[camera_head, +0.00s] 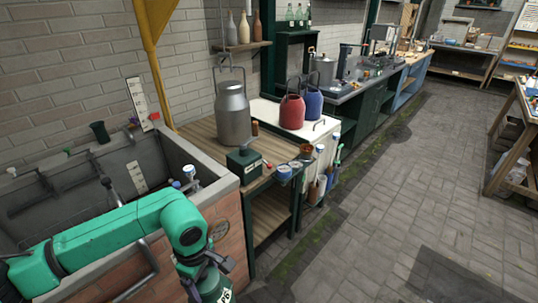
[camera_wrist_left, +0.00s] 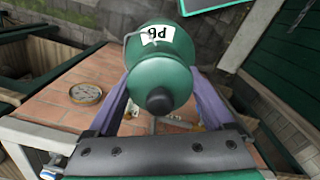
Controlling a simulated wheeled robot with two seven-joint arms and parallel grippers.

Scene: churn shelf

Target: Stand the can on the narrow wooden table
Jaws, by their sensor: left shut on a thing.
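A green can with a white label (camera_wrist_left: 158,36) is between the purple-grey fingers of my left gripper (camera_wrist_left: 165,95), which is shut on it. A dark round knob on the can faces the wrist camera. In the head view the can (camera_head: 212,285) is at the bottom edge, partly cut off, in front of the brick basin and low beside it. The wooden table (camera_head: 275,148) stands beyond the basin, apart from the can. My right gripper is not in view.
On the wooden table stand a large grey metal churn (camera_head: 233,113), a dark green box (camera_head: 244,164) and small containers near its front edge. A red can (camera_head: 292,110) and a blue can (camera_head: 313,101) stand on the white counter behind. The stone floor (camera_head: 380,220) at right is clear.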

